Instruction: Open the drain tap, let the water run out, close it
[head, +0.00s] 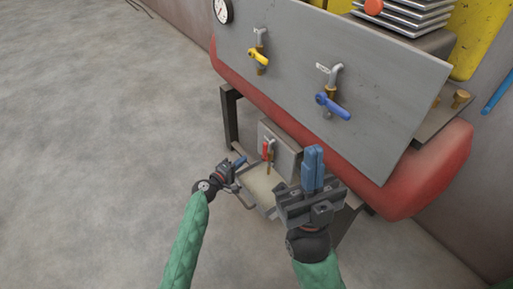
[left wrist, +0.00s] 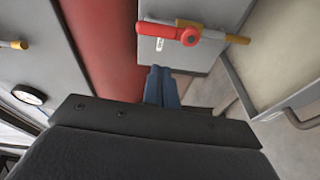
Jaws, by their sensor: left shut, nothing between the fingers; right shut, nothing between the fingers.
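The drain tap (head: 266,151) has a red lever and a brass spout, on a small grey plate low under the red tank. In the left wrist view the red lever (left wrist: 163,32) lies along the pipe, pointing away from the spout (left wrist: 237,39). I see no stream of water. My left gripper (head: 239,161) is shut and empty, just left of the tap; its blue fingertips (left wrist: 160,72) are close to the lever but appear apart from it. My right gripper (head: 312,165) is shut and empty, held up nearer the camera, right of the tap.
A shallow tray (head: 246,192) with a wire handle sits below the spout. Above are a yellow-lever tap (head: 259,57), a blue-lever tap (head: 333,105) and a gauge (head: 222,11) on the grey panel (head: 300,50). Dark frame legs (head: 230,117) stand beneath. The floor at left is clear.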

